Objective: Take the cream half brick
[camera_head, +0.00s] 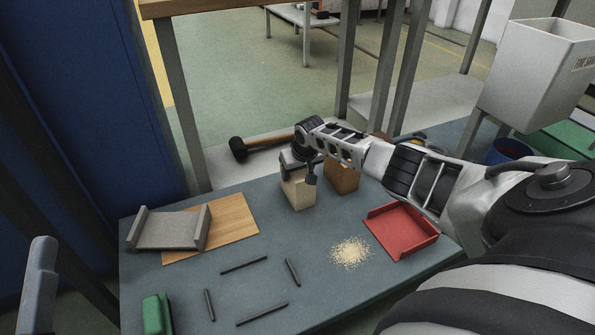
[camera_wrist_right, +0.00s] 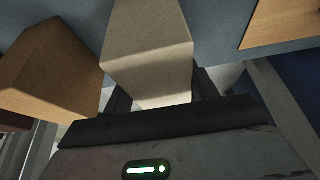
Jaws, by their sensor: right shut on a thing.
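The cream half brick (camera_head: 298,193) stands upright near the far edge of the blue-grey table (camera_head: 215,284). My right gripper (camera_head: 299,166) reaches down over its top from the right and is shut on it. In the right wrist view the cream half brick (camera_wrist_right: 148,48) sits between the two dark fingers (camera_wrist_right: 163,100). I cannot tell whether its base touches the table.
An orange-brown brick (camera_head: 342,178) stands close to the right of the cream one. A hammer (camera_head: 262,145) lies behind. A red tray (camera_head: 402,230), a sand pile (camera_head: 350,253), dark rods (camera_head: 262,313), a wooden board (camera_head: 232,220) with a grey channel piece (camera_head: 168,229), and a green block (camera_head: 156,314) lie around.

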